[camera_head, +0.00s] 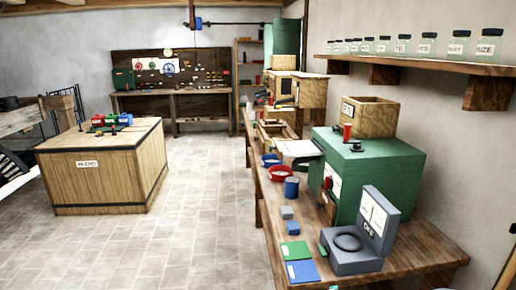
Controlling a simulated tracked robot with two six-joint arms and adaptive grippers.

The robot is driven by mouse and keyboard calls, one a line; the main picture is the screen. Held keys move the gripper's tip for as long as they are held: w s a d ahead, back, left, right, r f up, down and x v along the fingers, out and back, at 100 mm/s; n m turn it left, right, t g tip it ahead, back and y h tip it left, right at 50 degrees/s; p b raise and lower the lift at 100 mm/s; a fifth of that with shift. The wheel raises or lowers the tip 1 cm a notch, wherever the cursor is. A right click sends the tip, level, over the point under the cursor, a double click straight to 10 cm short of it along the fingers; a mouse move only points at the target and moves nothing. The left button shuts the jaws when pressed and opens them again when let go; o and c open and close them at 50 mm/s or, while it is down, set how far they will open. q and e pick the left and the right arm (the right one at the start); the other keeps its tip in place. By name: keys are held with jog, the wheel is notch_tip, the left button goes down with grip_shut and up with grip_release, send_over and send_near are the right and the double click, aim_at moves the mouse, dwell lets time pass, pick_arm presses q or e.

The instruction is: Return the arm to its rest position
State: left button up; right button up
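Neither of my grippers shows in the head view, and I cannot make out either arm. What they hold, if anything, cannot be seen. The task names no other object.
A wooden workbench (428,256) along the right wall carries a green machine (395,170), a grey scale (352,262), a blue cup (291,188) and bowls. Jars line the shelf (420,62) above. A large wooden crate (95,185) stands left. The tiled floor (205,215) between is clear.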

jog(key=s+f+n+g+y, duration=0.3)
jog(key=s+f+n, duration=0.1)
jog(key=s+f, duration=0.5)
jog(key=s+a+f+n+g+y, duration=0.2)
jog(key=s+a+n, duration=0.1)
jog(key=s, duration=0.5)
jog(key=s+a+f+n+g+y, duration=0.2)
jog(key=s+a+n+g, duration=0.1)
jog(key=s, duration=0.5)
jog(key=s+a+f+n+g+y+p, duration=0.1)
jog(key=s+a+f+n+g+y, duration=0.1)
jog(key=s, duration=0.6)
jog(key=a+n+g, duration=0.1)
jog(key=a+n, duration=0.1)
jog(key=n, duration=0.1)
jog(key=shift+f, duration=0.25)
